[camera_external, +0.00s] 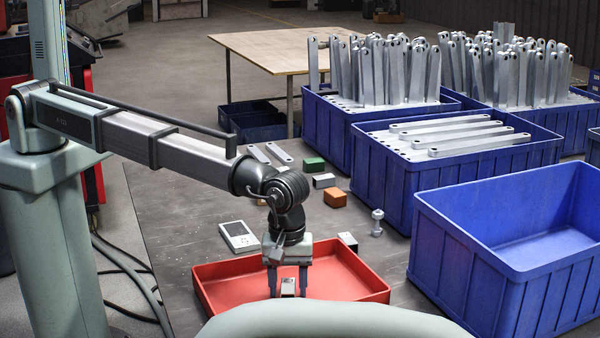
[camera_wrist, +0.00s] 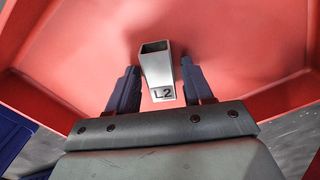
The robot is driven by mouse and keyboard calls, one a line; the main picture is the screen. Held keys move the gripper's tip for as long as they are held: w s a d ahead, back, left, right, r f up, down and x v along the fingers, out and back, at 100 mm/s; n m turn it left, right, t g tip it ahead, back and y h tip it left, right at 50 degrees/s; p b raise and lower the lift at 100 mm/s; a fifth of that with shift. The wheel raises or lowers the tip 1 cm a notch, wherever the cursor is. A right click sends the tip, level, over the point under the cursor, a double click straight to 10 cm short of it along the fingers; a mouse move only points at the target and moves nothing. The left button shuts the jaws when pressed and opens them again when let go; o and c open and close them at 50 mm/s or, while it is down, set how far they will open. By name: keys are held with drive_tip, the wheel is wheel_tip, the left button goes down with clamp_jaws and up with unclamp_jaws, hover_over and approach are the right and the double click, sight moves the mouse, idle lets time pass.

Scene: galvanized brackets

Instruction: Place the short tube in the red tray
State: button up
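The short tube (camera_external: 288,287) is a small square metal tube inside the red tray (camera_external: 215,268), toward its front middle. In the wrist view the tube (camera_wrist: 158,70) shows a hollow end and a face marked L2. My gripper (camera_external: 288,290) points down into the tray with one finger on each side of the tube. In the wrist view gaps show between the tube and the fingers of my gripper (camera_wrist: 160,85), so it is open around the tube. The tube seems to rest on the tray floor, but its underside is hidden.
A dark-and-white block (camera_external: 348,241) sits at the tray's back rim. A handheld device (camera_external: 239,237), an orange block (camera_external: 335,199), a green block (camera_external: 313,164) and a bolt-like part (camera_external: 377,222) lie behind. An empty blue bin (camera_external: 470,270) stands right.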

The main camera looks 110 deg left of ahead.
sight(287, 296)
drive_tip(key=shift+o, duration=0.4)
drive_tip(key=shift+r, duration=0.1)
wheel_tip(287, 296, up, 12)
idle(0.4)
